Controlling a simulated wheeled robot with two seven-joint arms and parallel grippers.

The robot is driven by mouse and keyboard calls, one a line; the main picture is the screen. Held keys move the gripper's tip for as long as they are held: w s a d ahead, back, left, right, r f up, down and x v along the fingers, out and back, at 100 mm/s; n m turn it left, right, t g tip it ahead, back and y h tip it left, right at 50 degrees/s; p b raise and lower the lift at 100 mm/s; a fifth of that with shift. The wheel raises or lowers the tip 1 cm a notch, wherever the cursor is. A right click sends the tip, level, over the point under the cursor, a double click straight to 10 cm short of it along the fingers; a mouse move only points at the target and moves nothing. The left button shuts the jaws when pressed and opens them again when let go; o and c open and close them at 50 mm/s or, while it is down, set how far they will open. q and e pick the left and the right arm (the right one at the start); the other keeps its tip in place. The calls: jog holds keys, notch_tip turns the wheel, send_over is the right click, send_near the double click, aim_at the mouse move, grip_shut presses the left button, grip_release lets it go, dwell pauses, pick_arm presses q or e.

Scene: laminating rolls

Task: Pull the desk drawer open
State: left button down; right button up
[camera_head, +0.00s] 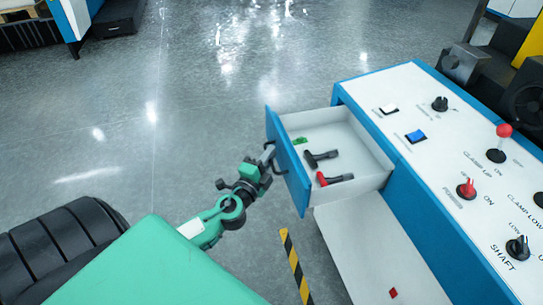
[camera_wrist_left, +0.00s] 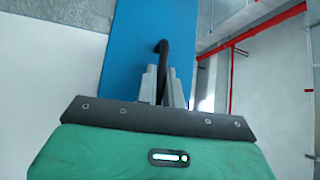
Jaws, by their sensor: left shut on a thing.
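The desk drawer (camera_head: 288,158) has a blue front and a white inside, and it stands pulled out from the desk. Its blue front fills the upper middle of the left wrist view (camera_wrist_left: 128,62). A dark handle (camera_wrist_left: 162,62) is on that front. My left gripper (camera_head: 266,155) is at the drawer front, shut on the handle; in the left wrist view its grey fingers (camera_wrist_left: 162,84) sit on either side of the handle's lower part. Inside the drawer lie a black-handled tool (camera_head: 320,158), a red-and-black tool (camera_head: 335,179) and a small green item (camera_head: 300,141). My right gripper is not in view.
The white-topped desk (camera_head: 385,85) with blue edges carries switches, knobs and a red-balled lever (camera_head: 503,133). A yellow-and-black striped strip (camera_head: 294,265) is below the drawer. The grey floor (camera_head: 190,90) left of the drawer is clear.

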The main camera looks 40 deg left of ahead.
pick_arm(q)
jog(key=c, duration=1.8)
grip_release()
